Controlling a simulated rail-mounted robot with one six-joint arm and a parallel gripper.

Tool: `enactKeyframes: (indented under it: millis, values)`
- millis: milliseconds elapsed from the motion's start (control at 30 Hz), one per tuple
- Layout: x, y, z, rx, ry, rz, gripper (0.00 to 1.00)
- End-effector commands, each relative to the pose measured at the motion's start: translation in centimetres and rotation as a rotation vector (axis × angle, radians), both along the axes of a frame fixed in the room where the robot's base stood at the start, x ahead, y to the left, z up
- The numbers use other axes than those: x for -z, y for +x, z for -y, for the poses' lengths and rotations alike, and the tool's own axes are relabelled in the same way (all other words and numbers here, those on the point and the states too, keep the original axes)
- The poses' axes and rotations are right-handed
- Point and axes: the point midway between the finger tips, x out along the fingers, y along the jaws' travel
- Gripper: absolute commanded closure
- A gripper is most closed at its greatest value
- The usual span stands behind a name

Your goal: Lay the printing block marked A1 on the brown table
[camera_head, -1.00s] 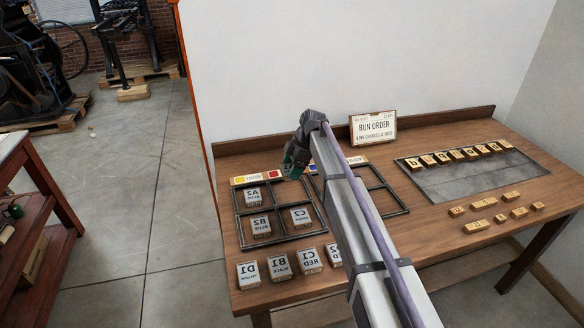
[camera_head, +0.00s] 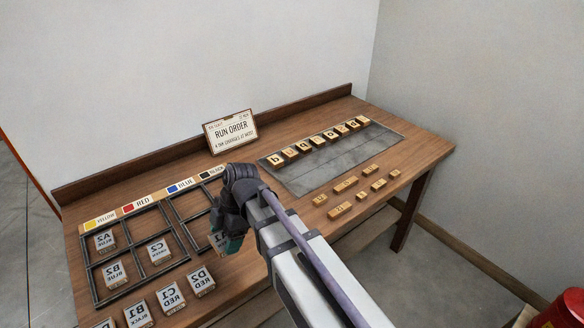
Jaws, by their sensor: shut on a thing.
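My gripper (camera_head: 234,236) has dark jaws with green fingertips. It is shut on a pale printing block (camera_head: 217,241), above or near the front of the right-hand frame on the brown table (camera_head: 300,115). Most of that block's face is hidden by the gripper, so I cannot read its full mark. No other block in view reads A1. Blocks A2 (camera_head: 105,239), B2 (camera_head: 115,270) and C2 (camera_head: 159,250) sit in the left-hand frame. Blocks C1 (camera_head: 171,297) and D2 (camera_head: 200,281) stand in front of the frames.
A "Run Order" sign (camera_head: 231,131) stands at the back. A grey slab (camera_head: 320,175) carries a row of letter blocks, with several wooden blocks (camera_head: 345,184) in front. Bare tabletop shows around the slab. A red container (camera_head: 566,310) is at bottom right.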

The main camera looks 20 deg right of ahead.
Motion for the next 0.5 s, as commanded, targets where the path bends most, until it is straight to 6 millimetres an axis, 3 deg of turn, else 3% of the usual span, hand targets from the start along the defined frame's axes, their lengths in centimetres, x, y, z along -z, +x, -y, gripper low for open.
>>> enactKeyframes:
  millis: [167,400,500]
  values:
    - [0.6,-0.2,0.0,-0.006,0.0,0.0,0.52]
    - [6.2,-0.2,0.0,-0.006,0.0,0.0,0.52]
    - [6.8,-0.2,0.0,-0.006,0.0,0.0,0.52]
